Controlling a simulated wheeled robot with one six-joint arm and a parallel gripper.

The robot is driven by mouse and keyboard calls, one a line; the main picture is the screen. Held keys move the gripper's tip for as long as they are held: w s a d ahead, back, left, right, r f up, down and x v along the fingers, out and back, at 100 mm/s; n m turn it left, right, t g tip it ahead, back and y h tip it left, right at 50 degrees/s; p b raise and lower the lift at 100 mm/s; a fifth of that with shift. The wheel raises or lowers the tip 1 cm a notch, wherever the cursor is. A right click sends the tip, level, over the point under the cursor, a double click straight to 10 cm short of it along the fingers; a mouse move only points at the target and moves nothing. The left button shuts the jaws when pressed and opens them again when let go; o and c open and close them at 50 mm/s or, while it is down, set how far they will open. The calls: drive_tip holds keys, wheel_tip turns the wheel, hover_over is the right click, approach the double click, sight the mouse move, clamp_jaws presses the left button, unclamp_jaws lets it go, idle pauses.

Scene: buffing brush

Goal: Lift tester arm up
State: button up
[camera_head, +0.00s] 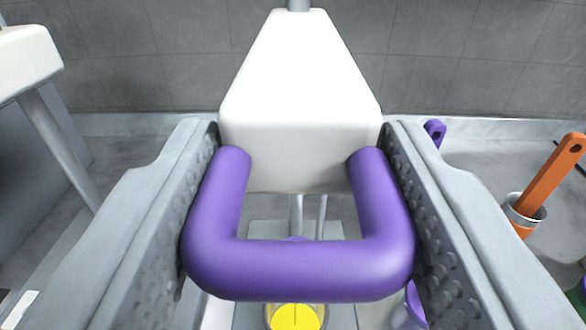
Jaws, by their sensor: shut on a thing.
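The tester arm shows as a white tapered head (300,90) with a purple U-shaped handle (300,268) on its near end. My gripper (302,235) has one grey dimpled finger on each side of the handle and is shut on it. The fingers press against the handle's outer sides. Below the handle, part of a glass with a yellow disc (296,318) shows; the handle hides much of what lies under the head.
An orange-handled tool (553,175) stands in a metal cup (522,212) at the right. Purple items show behind my right finger. Another white head on a grey post (25,60) stands at the left. A grey tiled wall closes the back.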

drive_tip(key=shift+d+r, duration=0.1)
drive_tip(key=shift+r, duration=0.25)
drive_tip(key=o, duration=1.1)
drive_tip(key=shift+d, duration=0.15)
drive_tip(key=shift+o, duration=0.2)
drive_tip(key=shift+f, duration=0.1)
drive_tip(key=shift+s, duration=0.35)
drive_tip(key=s, duration=1.6)
drive_tip(key=shift+s, duration=0.35)
